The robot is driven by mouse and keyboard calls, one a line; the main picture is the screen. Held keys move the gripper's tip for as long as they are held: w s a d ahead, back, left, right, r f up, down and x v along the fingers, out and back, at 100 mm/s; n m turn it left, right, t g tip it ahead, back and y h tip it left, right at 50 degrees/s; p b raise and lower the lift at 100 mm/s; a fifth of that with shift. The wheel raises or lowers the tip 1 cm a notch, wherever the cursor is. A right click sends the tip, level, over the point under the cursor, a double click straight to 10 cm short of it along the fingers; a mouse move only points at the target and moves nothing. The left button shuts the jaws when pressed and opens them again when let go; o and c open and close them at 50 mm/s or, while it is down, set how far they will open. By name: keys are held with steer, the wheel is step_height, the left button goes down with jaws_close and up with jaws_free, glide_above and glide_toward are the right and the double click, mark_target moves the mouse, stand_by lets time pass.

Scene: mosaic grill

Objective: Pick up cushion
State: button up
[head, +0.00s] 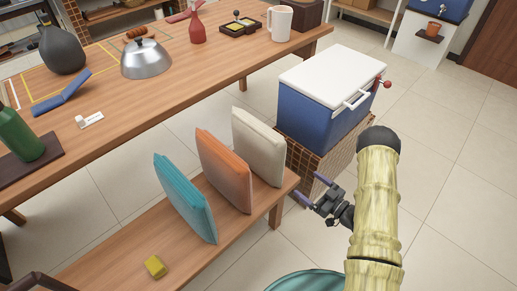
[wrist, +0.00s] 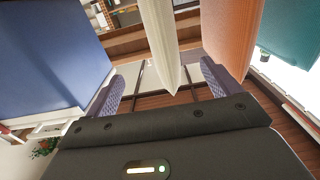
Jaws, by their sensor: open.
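Three cushions stand upright in a row on a low wooden bench (head: 110,262): a teal one (head: 184,198), an orange one (head: 224,170) and a cream one (head: 258,147). My gripper (head: 309,187) is open and empty, just right of the bench's end and of the cream cushion. In the wrist view, the two purple fingers of my gripper (wrist: 160,92) are spread apart. The cream cushion (wrist: 160,40) shows edge-on beyond and between them, with the orange cushion (wrist: 234,35) and the teal cushion (wrist: 292,30) to its right. I see no contact with any cushion.
A blue cooler with a white lid (head: 325,95) sits on a tiled block (head: 322,160) close behind my gripper. A yellow block (head: 155,266) lies on the bench. Floor at right is clear.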

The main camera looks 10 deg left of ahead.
mark_target(284, 167)
steer(key=shift+a, duration=0.2)
steer(key=b+x, duration=0.1)
steer(key=x, duration=1.1)
steer(key=shift+w+b, duration=0.1)
steer(key=shift+b, duration=0.2)
steer(key=x, duration=0.3)
steer(key=b+x, duration=0.1)
steer(key=x, duration=0.1)
steer(key=shift+a+f, duration=0.2)
steer(key=shift+f, duration=0.05)
